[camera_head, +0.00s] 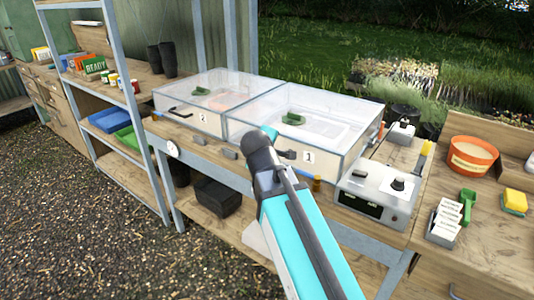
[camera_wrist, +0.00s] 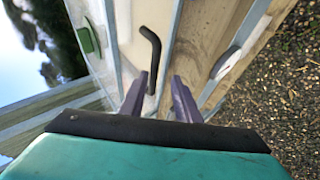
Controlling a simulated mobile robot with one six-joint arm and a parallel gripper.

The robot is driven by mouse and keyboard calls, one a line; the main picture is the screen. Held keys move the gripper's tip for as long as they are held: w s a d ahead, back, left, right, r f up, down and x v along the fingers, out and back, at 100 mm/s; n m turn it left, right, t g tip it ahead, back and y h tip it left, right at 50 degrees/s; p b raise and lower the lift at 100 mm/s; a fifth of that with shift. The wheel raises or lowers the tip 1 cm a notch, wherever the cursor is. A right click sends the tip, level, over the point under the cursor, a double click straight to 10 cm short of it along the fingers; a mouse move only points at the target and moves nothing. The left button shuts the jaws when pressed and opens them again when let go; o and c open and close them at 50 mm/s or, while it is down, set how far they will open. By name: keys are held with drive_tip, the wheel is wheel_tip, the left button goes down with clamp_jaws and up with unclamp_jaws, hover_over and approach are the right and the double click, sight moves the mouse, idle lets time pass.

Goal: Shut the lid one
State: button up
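Clear box one (camera_head: 349,161), with a "1" label, stands on the wooden bench. Its clear lid (camera_head: 335,98) appears to lie low over the box; I cannot tell whether a gap remains. A green piece (camera_head: 292,118) shows on it. A dark handle (camera_head: 288,155) is at its front, partly behind my arm. In the wrist view my gripper (camera_wrist: 160,90) has its two purple fingers apart, with nothing between them. A bent black handle (camera_wrist: 150,48) on a box front lies just ahead of the fingers. I cannot tell which box it belongs to. The head view does not clearly show my fingers.
Box two (camera_head: 190,119), also clear-lidded, stands left of box one. A white control unit (camera_head: 376,194) is close on the right. An orange pot (camera_head: 472,158) and seed packets (camera_head: 445,216) lie farther right. A metal shelf post (camera_head: 135,110) rises at left. Gravel floor is open in front.

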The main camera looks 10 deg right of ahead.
drive_tip(key=b+v, duration=0.5)
drive_tip(key=v, duration=0.7)
idle(0.4)
drive_tip(key=shift+s, duration=0.1)
